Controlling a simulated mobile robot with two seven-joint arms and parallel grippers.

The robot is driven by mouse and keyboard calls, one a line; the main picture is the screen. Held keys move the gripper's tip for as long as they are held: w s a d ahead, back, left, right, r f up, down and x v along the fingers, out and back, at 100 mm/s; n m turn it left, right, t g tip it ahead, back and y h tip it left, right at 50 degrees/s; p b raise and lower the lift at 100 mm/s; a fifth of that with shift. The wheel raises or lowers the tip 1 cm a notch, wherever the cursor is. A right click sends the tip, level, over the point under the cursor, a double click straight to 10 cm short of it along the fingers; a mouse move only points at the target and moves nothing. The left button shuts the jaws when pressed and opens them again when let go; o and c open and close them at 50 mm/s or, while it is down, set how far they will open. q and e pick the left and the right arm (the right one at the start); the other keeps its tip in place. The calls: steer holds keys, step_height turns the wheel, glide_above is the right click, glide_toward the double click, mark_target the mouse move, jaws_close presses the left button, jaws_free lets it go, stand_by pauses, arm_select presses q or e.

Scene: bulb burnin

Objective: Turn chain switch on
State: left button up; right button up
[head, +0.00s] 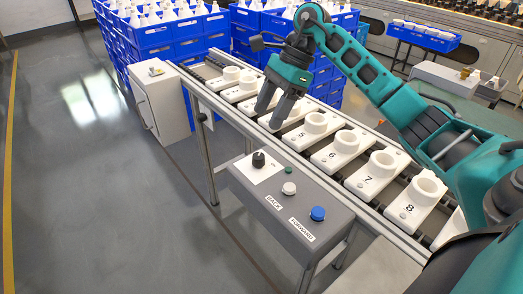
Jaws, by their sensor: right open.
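A black rotary knob (258,159), the likely chain switch, stands on a white plate on the grey control box (325,205). Its small markings are too small to read. A white button (289,188) labelled BACK and a blue button (318,213) labelled FORWARD are on the same box. My right gripper (267,119) is open and empty, fingers pointing down. In the picture it is just above and beyond the knob, in front of the conveyor holders, apart from the knob. My left gripper is not in view.
A conveyor with numbered white holders (378,171) runs behind the box. Blue crates (165,38) with white bottles stand at the back. A grey cabinet (160,102) stands left of the conveyor. The floor at left is clear.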

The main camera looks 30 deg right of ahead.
mark_target(258, 156)
steer(key=shift+h, duration=0.5)
steer(key=x, duration=0.3)
steer(key=d+b+x, duration=0.1)
steer(key=x, duration=0.7)
steer(key=shift+d+f, duration=0.25)
steer(key=shift+f, duration=0.25)
steer(key=shift+s, duration=0.1)
steer(key=c, duration=1)
